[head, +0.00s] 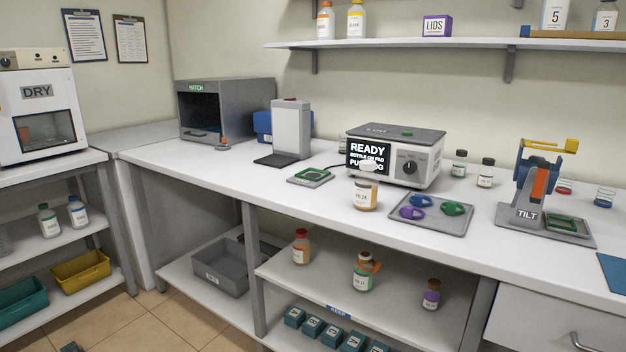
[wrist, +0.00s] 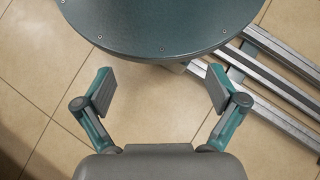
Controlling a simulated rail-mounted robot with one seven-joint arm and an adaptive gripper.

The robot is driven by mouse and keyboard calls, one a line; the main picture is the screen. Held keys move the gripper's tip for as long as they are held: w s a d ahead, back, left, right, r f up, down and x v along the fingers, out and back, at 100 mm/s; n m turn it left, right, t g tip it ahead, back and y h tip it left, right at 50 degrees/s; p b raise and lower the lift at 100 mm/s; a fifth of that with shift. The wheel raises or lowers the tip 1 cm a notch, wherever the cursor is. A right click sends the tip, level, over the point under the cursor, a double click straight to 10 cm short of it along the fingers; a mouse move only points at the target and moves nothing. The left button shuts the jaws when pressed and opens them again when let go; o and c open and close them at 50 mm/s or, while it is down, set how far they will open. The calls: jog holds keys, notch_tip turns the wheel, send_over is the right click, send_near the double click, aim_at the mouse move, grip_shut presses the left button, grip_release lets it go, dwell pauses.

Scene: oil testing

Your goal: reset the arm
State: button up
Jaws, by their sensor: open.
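My gripper (wrist: 158,92) shows in the wrist view with its two fingers spread wide apart and nothing between them. It hangs over the tiled floor, just beside the round dark teal plate (wrist: 160,22) of my own base. My arm does not show clearly in the head view, and its overall pose cannot be told from these frames.
In the wrist view, metal rails (wrist: 268,85) run along the tiled floor at the right. In the head view, the white bench (head: 330,192) carries a READY machine (head: 397,157), a grey tray (head: 432,222) with coloured lids, an amber bottle (head: 365,195) and a TILT stand (head: 528,214).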

jog(key=s+r+t+p, duration=0.2)
jog(key=s+r+p, duration=0.2)
jog(key=r+p, duration=0.7)
jog(key=p, duration=0.9)
jog(key=shift+s, duration=0.4)
jog(key=shift+a, duration=0.1)
